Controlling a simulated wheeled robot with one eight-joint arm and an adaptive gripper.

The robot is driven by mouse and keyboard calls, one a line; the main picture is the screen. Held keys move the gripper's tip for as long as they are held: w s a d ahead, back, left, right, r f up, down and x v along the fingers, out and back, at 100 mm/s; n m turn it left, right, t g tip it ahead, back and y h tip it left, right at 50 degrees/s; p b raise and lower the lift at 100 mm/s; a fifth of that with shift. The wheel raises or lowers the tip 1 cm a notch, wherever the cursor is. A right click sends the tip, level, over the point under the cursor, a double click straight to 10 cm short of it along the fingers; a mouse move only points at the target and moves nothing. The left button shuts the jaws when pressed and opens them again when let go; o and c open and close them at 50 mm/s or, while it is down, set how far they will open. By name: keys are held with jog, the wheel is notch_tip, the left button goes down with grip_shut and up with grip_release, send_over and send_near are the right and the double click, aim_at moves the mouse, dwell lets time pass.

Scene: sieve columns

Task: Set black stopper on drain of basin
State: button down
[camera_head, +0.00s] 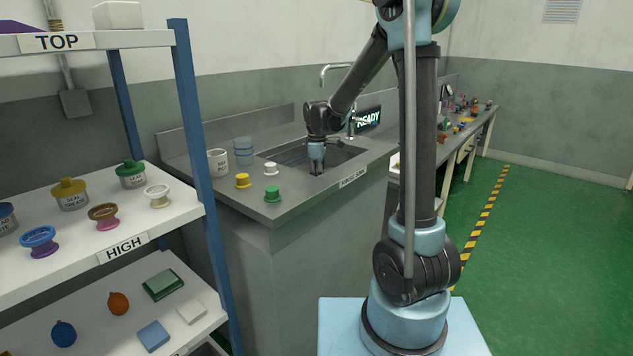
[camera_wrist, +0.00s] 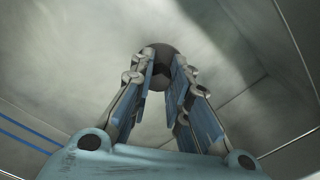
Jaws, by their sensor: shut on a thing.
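My gripper (camera_head: 316,169) points down over the basin (camera_head: 291,155) set in the grey counter, its fingertips low at the basin's near side. In the wrist view my gripper (camera_wrist: 161,75) is shut on a dark, round-topped piece, the black stopper (camera_wrist: 162,49), held between the fingertips. Pale basin surface lies beyond it. The drain does not show in either view; the stopper or gripper may cover it. I cannot tell whether the stopper touches the basin floor.
Yellow (camera_head: 243,181), white (camera_head: 270,168) and green (camera_head: 272,193) stoppers stand on the counter left of the basin. A white cup (camera_head: 217,162) and a clear bluish container (camera_head: 243,151) stand behind them. A faucet (camera_head: 350,105) rises behind the basin. A loaded shelf (camera_head: 190,215) is at left.

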jog(key=c, duration=1.5)
grip_release()
notch_tip(320, 180, up, 12)
jog(key=s+d+m, duration=0.1)
jog(key=s+d, duration=0.2)
jog(key=s+d+m, duration=0.1)
jog(key=s+d, duration=0.1)
jog(key=d, duration=0.1)
jog(key=s+d+m, duration=0.2)
jog(key=s+d, duration=0.1)
jog(key=shift+s+r+t, duration=0.3)
jog(key=s+d+f+m, duration=0.4)
jog(key=s, duration=0.3)
jog(key=s+d+f+m+t, duration=0.1)
jog(key=s+d+f+m, duration=0.3)
jog(key=s, duration=0.4)
jog(key=s+d+f+m, duration=0.4)
jog(key=s+f, duration=0.1)
jog(key=s, duration=0.3)
jog(key=shift+d+f+t, duration=0.1)
jog(key=shift+f+t, duration=0.2)
jog(key=shift+f, duration=0.05)
